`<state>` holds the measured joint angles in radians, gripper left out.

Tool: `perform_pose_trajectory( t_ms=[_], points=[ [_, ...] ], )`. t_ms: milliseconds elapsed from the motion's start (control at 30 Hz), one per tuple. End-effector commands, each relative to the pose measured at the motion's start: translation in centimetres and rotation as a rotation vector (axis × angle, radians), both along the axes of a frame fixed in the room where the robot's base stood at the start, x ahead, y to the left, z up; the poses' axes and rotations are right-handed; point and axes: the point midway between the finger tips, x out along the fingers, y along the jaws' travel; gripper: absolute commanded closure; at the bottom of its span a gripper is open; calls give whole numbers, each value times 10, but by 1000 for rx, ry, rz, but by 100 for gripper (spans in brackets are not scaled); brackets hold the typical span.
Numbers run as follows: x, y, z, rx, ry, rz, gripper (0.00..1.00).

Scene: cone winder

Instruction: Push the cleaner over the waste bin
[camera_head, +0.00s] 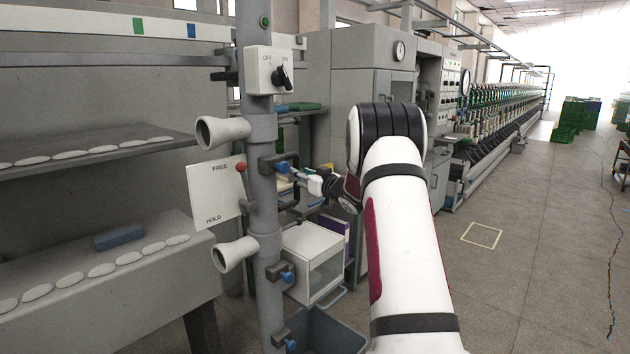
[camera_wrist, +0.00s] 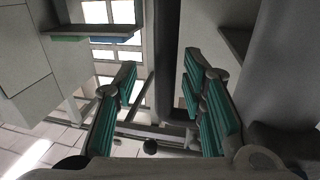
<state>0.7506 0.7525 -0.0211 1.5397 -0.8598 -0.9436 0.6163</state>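The cleaner (camera_head: 263,210) seems to be the tall grey upright pipe with two flared nozzles, an OFF/ON switch box and a FREE/HOLD plate (camera_head: 214,192). A red knob (camera_head: 240,167) is at the plate's upper edge, near FREE. The waste bin (camera_head: 325,333) seems to be the grey-blue open container at the bottom, right of the pipe's lower end and partly hidden. My gripper (camera_head: 297,173) is just right of the pipe, by a clamp with a blue knob. In the wrist view my gripper (camera_wrist: 160,100) is open, with a dark upright pipe (camera_wrist: 167,50) showing between its fingers; I cannot tell contact.
A white box (camera_head: 313,262) with a clear front is above the bin. Grey shelves (camera_head: 110,262) with white pads stand left of the pipe. A long winding machine (camera_head: 500,115) runs away behind.

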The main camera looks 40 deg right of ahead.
Motion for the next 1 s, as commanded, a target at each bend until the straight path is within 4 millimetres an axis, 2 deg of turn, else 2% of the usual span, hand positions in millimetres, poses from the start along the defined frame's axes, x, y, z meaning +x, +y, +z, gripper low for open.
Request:
perform_pose_trajectory(
  t_ms=[33,200,400,600,1000],
  points=[
    [-13,-1,1,1,1,-4,62],
    [-48,3,1,1,1,-4,62],
    [-79,6,1,0,-1,-4,62],
    [-93,8,0,0,-1,-4,62],
    [-93,8,0,-1,-1,-3,62]
  ],
)
